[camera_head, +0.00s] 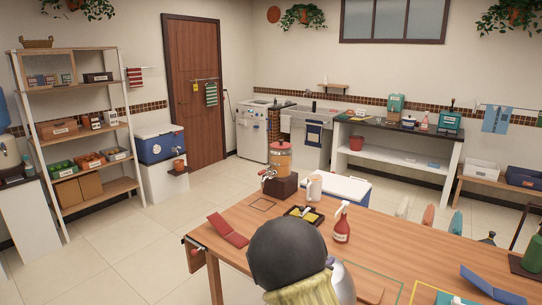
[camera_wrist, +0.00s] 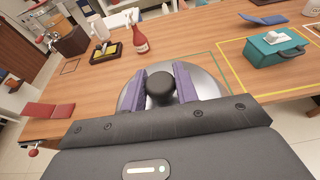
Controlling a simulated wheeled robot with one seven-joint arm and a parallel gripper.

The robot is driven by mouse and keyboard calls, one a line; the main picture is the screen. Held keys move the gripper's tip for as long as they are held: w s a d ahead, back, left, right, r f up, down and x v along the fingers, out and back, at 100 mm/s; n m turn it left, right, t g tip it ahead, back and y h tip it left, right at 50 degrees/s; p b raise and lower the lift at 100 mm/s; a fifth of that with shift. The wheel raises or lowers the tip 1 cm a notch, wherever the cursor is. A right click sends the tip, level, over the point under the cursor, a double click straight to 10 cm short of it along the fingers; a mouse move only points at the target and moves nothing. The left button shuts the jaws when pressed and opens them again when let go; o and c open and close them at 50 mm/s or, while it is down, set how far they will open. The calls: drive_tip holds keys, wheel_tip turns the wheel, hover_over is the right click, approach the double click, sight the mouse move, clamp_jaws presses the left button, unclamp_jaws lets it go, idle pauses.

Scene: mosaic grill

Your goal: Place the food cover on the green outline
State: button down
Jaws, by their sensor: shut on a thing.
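The food cover is a shiny silver dome (camera_wrist: 205,82) with a round black knob (camera_wrist: 160,88). In the wrist view, the two purple fingers of my gripper (camera_wrist: 161,84) are shut on the knob from both sides. The green outline (camera_wrist: 216,60) is a thin line on the wooden table. The cover overlaps its near left part in this view and hides much of it. I cannot tell whether the cover touches the table. In the head view the dome (camera_head: 342,284) is partly hidden behind my arm, with the green outline (camera_head: 385,275) beside it.
A teal box (camera_wrist: 272,48) stands inside a yellow outline (camera_wrist: 228,62) to the right. A red spray bottle (camera_head: 341,224), a dark tray (camera_head: 304,216), and a red folded item (camera_head: 228,231) are on the table (camera_head: 420,245). A blue folded item (camera_head: 490,284) lies at the right.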

drive_tip(key=s+f+m+g+h, duration=0.1)
drive_tip(key=s+f, duration=0.7)
drive_tip(key=f, duration=0.2)
drive_tip(key=s+f+m+g+h+p, duration=0.1)
drive_tip(key=s+f+m, duration=0.1)
drive_tip(key=s+f, duration=0.6)
wheel_tip(320, 180, down, 3)
drive_tip(key=shift+s+d+f+g+h, duration=0.1)
drive_tip(key=shift+s+d+g+h, duration=0.05)
drive_tip(key=shift+d+g+h, duration=0.2)
drive_tip(key=shift+a, duration=0.1)
drive_tip(key=shift+w+f+n+t+y, duration=0.3)
drive_tip(key=shift+f+n+t+y, duration=0.6)
drive_tip(key=shift+n+y, duration=0.95)
drive_tip(key=shift+w+f+n+t+y, duration=0.3)
drive_tip(key=shift+f+n+t+y, duration=0.55)
drive_tip(key=shift+n+y, duration=0.95)
drive_tip(key=shift+w+f+n+t+y, duration=0.3)
drive_tip(key=shift+f+n+t+y, duration=0.35)
drive_tip(key=shift+n+t+y, duration=0.85)
drive_tip(key=shift+g+y, duration=0.4)
drive_tip(key=shift+y, duration=0.2)
